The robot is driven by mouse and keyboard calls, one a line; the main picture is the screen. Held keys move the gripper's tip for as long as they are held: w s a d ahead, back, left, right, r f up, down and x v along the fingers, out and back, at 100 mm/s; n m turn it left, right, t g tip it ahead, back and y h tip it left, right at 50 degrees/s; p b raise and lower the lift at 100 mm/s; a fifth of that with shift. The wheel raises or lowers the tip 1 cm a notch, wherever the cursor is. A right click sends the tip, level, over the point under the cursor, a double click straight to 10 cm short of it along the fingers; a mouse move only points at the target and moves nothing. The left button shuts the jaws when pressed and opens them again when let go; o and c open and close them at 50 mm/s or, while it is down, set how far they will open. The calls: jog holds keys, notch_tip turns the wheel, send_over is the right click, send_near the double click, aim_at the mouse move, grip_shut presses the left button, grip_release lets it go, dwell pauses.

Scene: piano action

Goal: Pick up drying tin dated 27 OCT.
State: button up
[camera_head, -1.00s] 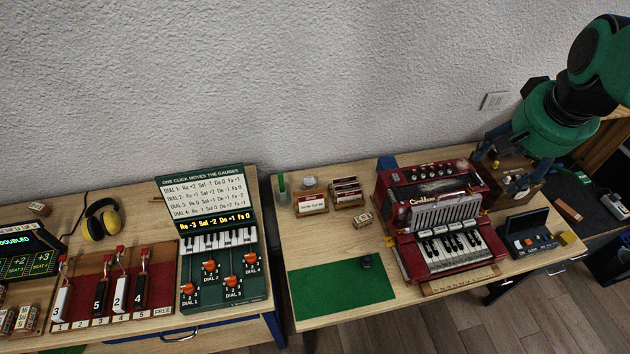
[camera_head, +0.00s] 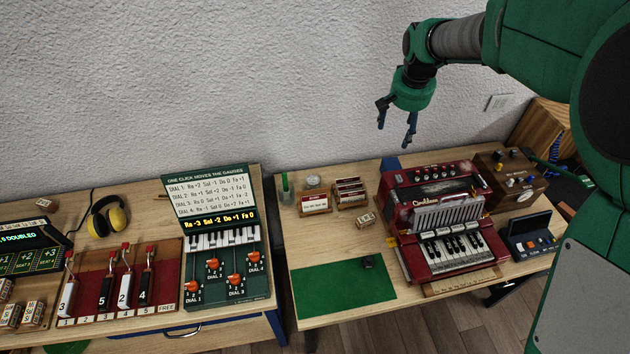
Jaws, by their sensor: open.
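My gripper (camera_head: 397,122) is open and empty, fingers pointing down. It is in front of the wall, above the back of the right table and the red accordion (camera_head: 445,225). No date reading 27 OCT is legible in the head view. A small round, pale tin-like object (camera_head: 313,181) stands at the back of the right table, partly hidden by a white-labelled box (camera_head: 314,202). I cannot tell whether it is the drying tin. My gripper is well apart from it, up and to the right.
A box of cards (camera_head: 350,192), a small labelled block (camera_head: 366,219) and a green bottle (camera_head: 285,188) stand near the round object. A green mat (camera_head: 335,294) with a small dark item lies in front. A wooden box with knobs (camera_head: 510,180) is behind the accordion's right side.

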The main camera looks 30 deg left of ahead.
jog(key=a+f, duration=1.4)
jog(key=a, duration=0.2)
jog(key=n+g, duration=0.1)
jog(key=n, duration=0.1)
send_over(313, 180)
jog(key=s, duration=0.2)
notch_tip(313, 180, down, 14)
jog(key=shift+w+d+r+m+p, duration=0.2)
jog(key=shift+d+m+p, duration=0.1)
jog(key=shift+p, duration=0.15)
jog(key=shift+f, duration=0.15)
jog(key=shift+w+a+f+b, duration=0.1)
jog(key=shift+w+f, duration=0.05)
jog(key=shift+f, duration=1.25)
jog(key=shift+w+a+f+b, duration=0.1)
jog(key=shift+w+f, duration=0.1)
jog(key=shift+f, duration=1.15)
jog(key=shift+w+a+f+b, duration=0.1)
jog(key=shift+w+f, duration=0.05)
jog(key=shift+f, duration=1.25)
jog(key=shift+f, duration=0.15)
jog(key=shift+w+a+f, duration=0.1)
jog(key=shift+w+f, duration=0.1)
jog(key=shift+f, duration=1.05)
jog(key=shift+w+f, duration=0.15)
jog(key=shift+f, duration=1.05)
